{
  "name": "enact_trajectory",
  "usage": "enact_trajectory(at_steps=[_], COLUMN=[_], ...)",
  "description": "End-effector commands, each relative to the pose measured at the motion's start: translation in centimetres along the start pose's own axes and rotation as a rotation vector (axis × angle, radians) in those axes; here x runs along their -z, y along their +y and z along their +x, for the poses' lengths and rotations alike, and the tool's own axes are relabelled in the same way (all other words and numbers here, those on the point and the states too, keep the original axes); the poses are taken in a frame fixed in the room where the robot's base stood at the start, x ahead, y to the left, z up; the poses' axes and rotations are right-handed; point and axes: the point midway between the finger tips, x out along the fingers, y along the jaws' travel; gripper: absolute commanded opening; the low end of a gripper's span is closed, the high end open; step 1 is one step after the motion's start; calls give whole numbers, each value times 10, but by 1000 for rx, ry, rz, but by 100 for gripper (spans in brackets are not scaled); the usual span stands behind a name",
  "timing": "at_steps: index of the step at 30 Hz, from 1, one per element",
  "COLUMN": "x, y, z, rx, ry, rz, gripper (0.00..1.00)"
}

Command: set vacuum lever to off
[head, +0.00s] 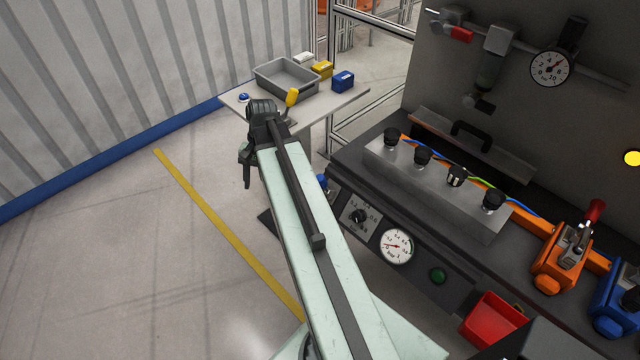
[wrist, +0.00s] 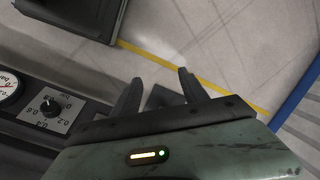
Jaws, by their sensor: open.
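No part is legibly labelled as the vacuum lever, so I cannot tell which it is or how it is set. A lever with a red grip (head: 595,211) rises from an orange block (head: 556,262) at the right of the bench. A red handle (head: 461,34) is on the pipe fitting on the upper back panel. A black knob with a numbered scale (head: 357,216) is on the bench front; it also shows in the wrist view (wrist: 50,106). My gripper (wrist: 160,79) is open and empty above the floor, left of the bench and apart from all these parts.
A white dial gauge (head: 396,246) and green button (head: 438,276) are on the bench front. Black knobs line a metal block (head: 440,187). A red bin (head: 492,319) and blue block (head: 617,300) are lower right. A side table (head: 345,97) holds a grey tray (head: 258,79). The left floor is clear.

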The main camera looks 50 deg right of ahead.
Motion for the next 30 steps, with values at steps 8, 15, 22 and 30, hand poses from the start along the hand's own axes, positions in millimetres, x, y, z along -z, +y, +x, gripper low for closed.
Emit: enact_trajectory(at_steps=[8,15,22,30], x=[95,106,106,107], y=[163,206,204,195], z=[-36,-46,-35,12], rx=[182,231,230,230], ry=[-78,-105,-105,-104], rz=[753,933,932,930], gripper=[51,51,51,51])
